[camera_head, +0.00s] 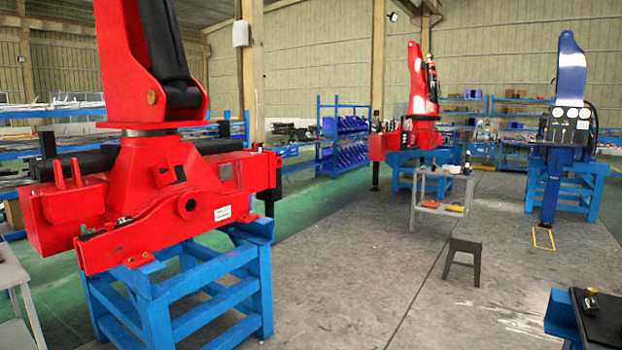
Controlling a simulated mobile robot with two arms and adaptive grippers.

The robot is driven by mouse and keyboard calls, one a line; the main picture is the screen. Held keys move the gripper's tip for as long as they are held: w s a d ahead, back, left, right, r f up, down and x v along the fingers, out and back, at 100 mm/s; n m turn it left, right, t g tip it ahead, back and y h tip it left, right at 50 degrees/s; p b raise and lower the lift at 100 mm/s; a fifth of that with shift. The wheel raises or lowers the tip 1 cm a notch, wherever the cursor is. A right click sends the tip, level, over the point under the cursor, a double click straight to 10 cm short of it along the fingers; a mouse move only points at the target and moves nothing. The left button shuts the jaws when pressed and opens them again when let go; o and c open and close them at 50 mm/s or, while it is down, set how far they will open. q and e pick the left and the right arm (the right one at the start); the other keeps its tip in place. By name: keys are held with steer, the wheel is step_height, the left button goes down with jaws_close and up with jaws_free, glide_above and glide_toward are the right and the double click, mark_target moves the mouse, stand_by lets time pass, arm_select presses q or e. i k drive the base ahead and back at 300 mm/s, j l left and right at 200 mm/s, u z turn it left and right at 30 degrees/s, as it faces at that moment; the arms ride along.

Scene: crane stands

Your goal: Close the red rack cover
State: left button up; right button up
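A large red crane (150,185) stands at the left on a blue stand (215,300). A long red plate-like part (165,228) with a round pivot and a white label runs along its front, slanting down to the left. I cannot tell whether this part is the rack cover, and no part is clearly a rack cover, open or shut. A second red crane (420,105) stands farther back on its own blue stand. Neither of my grippers is in view.
A grey trolley (440,200) and a dark stool (464,258) stand on the concrete floor. A blue crane (568,110) stands at the right. A black-topped surface (605,318) enters at lower right. Grey table edges show at lower left.

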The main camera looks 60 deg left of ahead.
mark_target(163, 172)
steer(key=l+u, duration=0.25)
steer(key=k+l+u, duration=0.2)
steer(key=l, duration=0.25)
steer(key=j+u, duration=0.1)
steer(key=u, duration=0.3)
steer(key=i+j+u, duration=0.1)
steer(key=u, duration=0.35)
steer(key=i+j+u, duration=0.1)
steer(key=u, duration=0.75)
steer(key=i+u, duration=0.15)
steer(key=u, duration=0.25)
